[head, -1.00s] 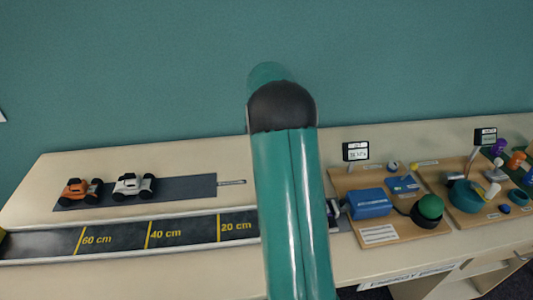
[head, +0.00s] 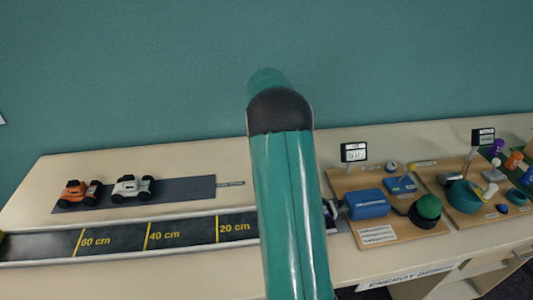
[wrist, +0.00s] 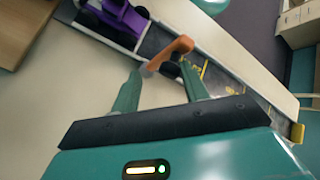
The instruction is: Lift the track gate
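The track gate shows in the wrist view as an orange bar (wrist: 172,52) across the dark track (wrist: 217,78). My gripper (wrist: 160,70) is open, its two green fingers apart, one on each side of the bar's near end. I cannot tell whether either finger touches the bar. In the head view my arm hides the gate and the gripper.
The track (head: 185,232), with yellow distance marks, runs along the bench front (head: 160,275). An orange car (head: 80,192) and a white car (head: 132,187) stand on a grey strip behind it.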

